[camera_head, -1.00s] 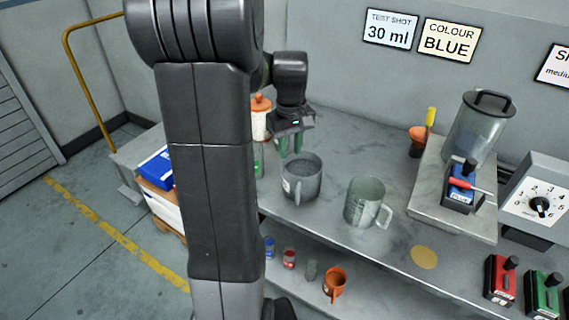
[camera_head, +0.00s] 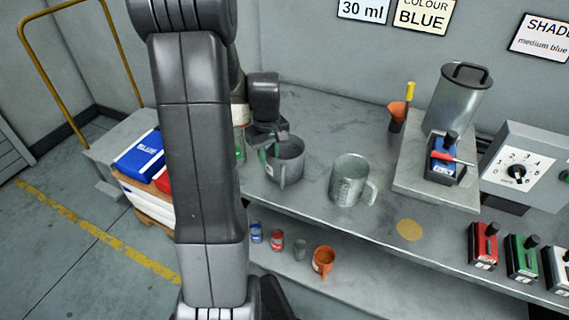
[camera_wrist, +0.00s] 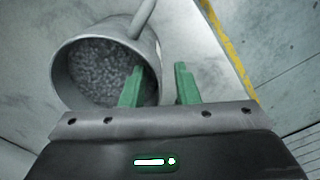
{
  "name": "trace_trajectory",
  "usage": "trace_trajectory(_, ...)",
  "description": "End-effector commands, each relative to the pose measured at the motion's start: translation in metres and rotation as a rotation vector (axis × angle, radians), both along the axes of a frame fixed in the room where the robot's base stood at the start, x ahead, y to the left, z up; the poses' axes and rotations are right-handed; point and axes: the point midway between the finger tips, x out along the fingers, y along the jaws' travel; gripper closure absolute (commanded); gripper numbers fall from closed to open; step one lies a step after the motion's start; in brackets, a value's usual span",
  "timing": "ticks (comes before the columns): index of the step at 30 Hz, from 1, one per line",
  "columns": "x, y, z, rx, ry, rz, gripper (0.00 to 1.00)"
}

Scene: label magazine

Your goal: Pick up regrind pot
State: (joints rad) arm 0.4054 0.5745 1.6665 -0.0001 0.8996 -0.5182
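The regrind pot (camera_head: 291,162) is a grey metal pot with a handle, standing upright on the bench. In the wrist view the regrind pot (camera_wrist: 146,50) fills the upper left, and dark grey granules show inside. My gripper (camera_head: 269,154) is at the pot's left rim in the head view. In the wrist view my gripper (camera_wrist: 159,76) is open with green fingers apart. One finger overlaps the pot's mouth and the other is outside its wall. I cannot tell whether either touches the pot.
A translucent measuring jug (camera_head: 349,182) stands just right of the pot. The bench front edge is close to the pot.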

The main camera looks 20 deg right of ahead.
Motion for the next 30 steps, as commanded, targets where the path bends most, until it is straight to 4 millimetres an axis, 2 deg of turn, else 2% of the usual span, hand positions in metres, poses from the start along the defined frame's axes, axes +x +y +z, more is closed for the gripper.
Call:
trace_trajectory(7, 0.002, -0.002, -0.031, 0.002, 0.003, 0.000, 0.72)
trace_trajectory(16, 0.002, -0.002, -0.035, 0.001, 0.000, 0.001, 0.72)
trace_trajectory(21, 0.002, -0.002, -0.035, 0.000, 0.000, 0.001, 1.00)
trace_trajectory(30, 0.003, -0.002, -0.035, 0.000, 0.000, 0.001, 1.00)
